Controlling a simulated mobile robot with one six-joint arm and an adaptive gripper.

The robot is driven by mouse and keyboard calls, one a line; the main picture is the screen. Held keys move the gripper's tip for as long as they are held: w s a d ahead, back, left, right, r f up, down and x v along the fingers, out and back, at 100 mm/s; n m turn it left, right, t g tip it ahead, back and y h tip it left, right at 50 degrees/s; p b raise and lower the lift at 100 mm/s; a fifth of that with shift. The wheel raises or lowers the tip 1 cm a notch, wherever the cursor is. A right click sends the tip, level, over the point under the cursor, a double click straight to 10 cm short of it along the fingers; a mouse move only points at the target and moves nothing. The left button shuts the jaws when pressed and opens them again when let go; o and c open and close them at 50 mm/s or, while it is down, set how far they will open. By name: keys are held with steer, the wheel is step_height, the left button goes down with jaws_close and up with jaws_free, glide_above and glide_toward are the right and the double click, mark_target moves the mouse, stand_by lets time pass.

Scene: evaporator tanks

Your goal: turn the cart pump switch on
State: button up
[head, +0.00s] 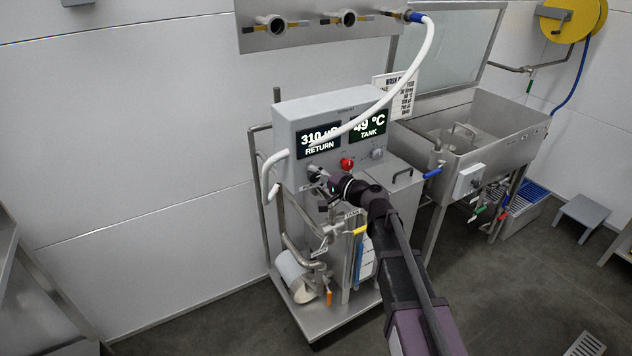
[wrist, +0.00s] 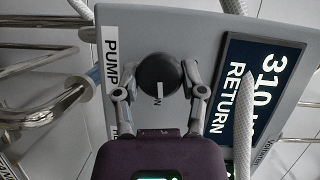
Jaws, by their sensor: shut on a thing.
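The cart's grey control box (head: 290,113) carries the pump switch. In the wrist view the switch is a round black knob (wrist: 158,75) with a white line, beside a white "PUMP" label (wrist: 111,58). My gripper (wrist: 158,84) has one finger on each side of the knob and is shut on it. The white line runs up and down in the wrist picture. In the head view my gripper (head: 318,176) reaches the lower left of the box front, and the knob is mostly hidden there.
A red button (head: 347,164) sits right of my gripper. Displays read "RETURN" (head: 318,141) and "TANK" (head: 368,126). A white hose (head: 424,62) arcs across the box front. Pipes and a yellow-handled valve (head: 354,231) lie below. A steel sink (head: 478,130) stands right.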

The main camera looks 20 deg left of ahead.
steer(key=shift+m+y+b, duration=0.3)
steer(key=shift+m+b, duration=0.05)
steer(key=shift+m, duration=0.35)
steer(key=o, duration=1.1)
steer(key=shift+a, duration=0.1)
steer(key=shift+o, duration=0.2)
steer(key=shift+d, duration=0.2)
steer(key=v, duration=1.1)
steer(key=shift+s+d, duration=0.25)
steer(key=shift+d, duration=0.05)
